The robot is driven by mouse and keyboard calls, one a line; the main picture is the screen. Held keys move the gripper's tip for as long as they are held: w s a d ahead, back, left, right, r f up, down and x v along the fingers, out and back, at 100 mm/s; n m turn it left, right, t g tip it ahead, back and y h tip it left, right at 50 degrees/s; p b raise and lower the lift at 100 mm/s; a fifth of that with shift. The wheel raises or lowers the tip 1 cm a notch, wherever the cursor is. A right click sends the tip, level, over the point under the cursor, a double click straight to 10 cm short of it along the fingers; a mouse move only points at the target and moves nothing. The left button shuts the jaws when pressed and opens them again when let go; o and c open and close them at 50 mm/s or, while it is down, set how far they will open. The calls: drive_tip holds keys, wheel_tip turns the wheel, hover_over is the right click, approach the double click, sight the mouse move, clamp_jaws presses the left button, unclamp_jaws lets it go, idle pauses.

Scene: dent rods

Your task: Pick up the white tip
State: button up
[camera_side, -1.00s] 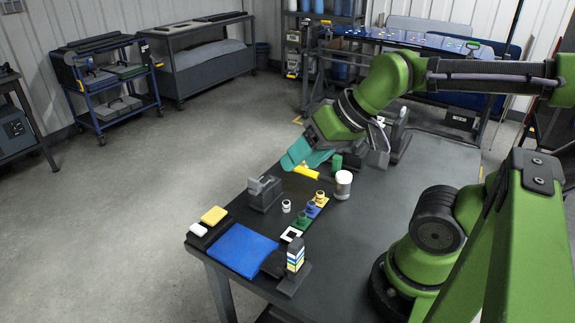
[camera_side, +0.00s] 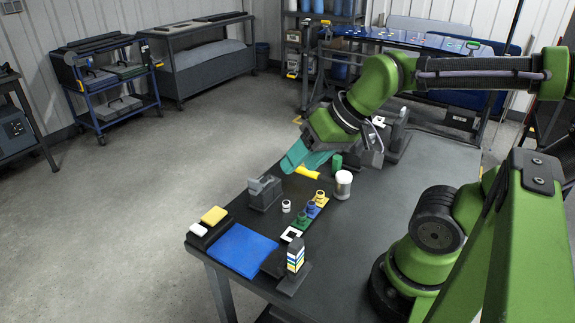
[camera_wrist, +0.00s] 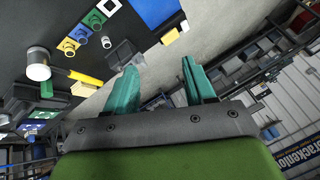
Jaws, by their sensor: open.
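A small white tip (camera_side: 286,205) stands on the dark table between the grey block and the row of coloured pieces. It also shows in the wrist view (camera_wrist: 106,42), up and left of my fingers. My gripper (camera_side: 290,165) has teal fingers and is above the table's far edge, behind and apart from the white tip. In the wrist view its fingers (camera_wrist: 160,67) are spread apart with nothing between them.
Yellow, blue, green and white-based pieces (camera_side: 310,209) stand in a row beside the tip. A grey block (camera_side: 264,192), a white-topped cylinder (camera_side: 343,184), a blue mat (camera_side: 241,251) and a striped stack (camera_side: 295,254) are nearby. A yellow object (camera_side: 309,172) lies near my gripper.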

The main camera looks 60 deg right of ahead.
drive_tip(key=w+d+f+n+g+h, duration=0.1)
drive_tip(key=w+d+f+g, duration=0.2)
drive_tip(key=w+d, duration=0.25)
drive_tip(key=w+d+f+g+h, duration=0.1)
drive_tip(key=w+d+f+g, duration=0.3)
drive_tip(key=w+d, duration=0.15)
hover_over(287, 203)
wheel_tip(287, 203, down, 10)
drive_tip(key=shift+d+r, duration=0.1)
drive_tip(key=shift+d, duration=0.05)
drive_tip(key=shift+a+f, duration=0.2)
drive_tip(key=shift+f, duration=2.95)
clamp_jaws()
